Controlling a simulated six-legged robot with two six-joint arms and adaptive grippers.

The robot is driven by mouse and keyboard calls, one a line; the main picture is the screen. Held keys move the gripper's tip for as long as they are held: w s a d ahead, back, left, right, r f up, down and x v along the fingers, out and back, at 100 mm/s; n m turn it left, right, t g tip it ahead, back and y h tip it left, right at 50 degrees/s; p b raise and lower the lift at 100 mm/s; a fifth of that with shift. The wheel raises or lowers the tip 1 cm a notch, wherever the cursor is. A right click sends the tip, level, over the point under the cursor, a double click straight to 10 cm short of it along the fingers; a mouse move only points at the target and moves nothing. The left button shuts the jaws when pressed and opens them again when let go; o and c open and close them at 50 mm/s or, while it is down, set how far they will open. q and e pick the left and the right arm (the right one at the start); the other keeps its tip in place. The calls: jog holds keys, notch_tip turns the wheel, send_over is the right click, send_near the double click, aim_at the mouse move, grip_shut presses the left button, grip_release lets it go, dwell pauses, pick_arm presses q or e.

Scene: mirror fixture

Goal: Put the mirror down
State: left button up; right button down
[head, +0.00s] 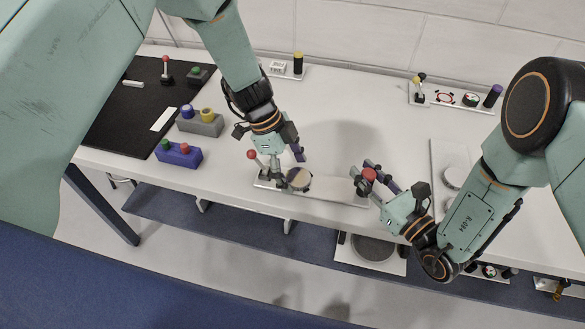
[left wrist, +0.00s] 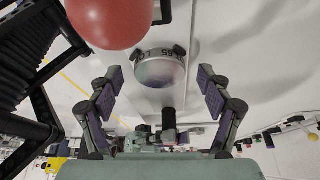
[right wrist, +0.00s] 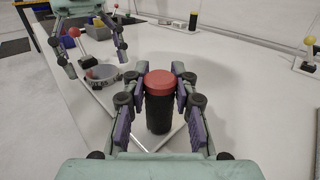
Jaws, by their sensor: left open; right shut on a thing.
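The round mirror (head: 299,179), a reflective disc in a grey marked rim, is at the left part of a pale fixture plate (head: 335,188) on the table. It also shows in the left wrist view (left wrist: 160,70) and the right wrist view (right wrist: 103,74). My left gripper (head: 283,160) is open just above and beside the mirror, with its fingers apart in the left wrist view (left wrist: 160,90). A red-ball lever (head: 252,155) stands beside the mirror. My right gripper (head: 370,180) is shut on a black post with a red cap (right wrist: 160,95) at the plate's right end.
A grey block with two knobs (head: 205,127) and a blue block with knobs (head: 180,156) stand at the left, near a black mat (head: 110,110). Small fixtures (head: 445,97) line the back right. A pale panel (head: 445,150) lies right. The table behind the plate is clear.

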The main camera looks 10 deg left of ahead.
pick_arm(q)
jog(key=shift+r, duration=0.15)
jog(key=v, duration=1.2)
jog(key=shift+d, duration=0.1)
